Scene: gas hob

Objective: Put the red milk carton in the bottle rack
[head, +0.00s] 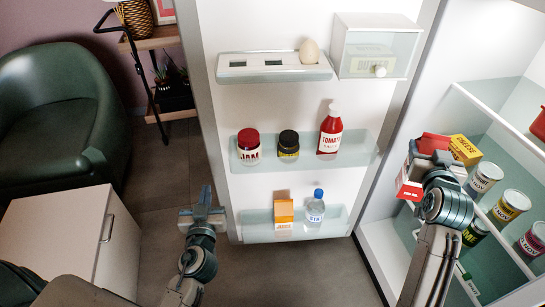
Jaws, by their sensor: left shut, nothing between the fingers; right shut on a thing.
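The red milk carton (407,188), red and white, is at the front of the fridge interior on the right. My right gripper (427,168) is shut on it and covers much of it. The bottle rack, which I take to be the lowest door shelf (262,232), holds an orange-and-white carton (284,214) at its middle and a blue-capped water bottle (315,208) right of it. Its left and right ends look free. My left gripper (203,213) is shut and empty, left of this shelf and apart from it.
The middle door shelf (358,152) holds a red-lidded jar (248,147), a dark-lidded jar (288,145) and a tomato bottle (330,132). A yellow cheese box (465,151) and several cans stand inside the fridge. A white cabinet (70,232) stands at the left.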

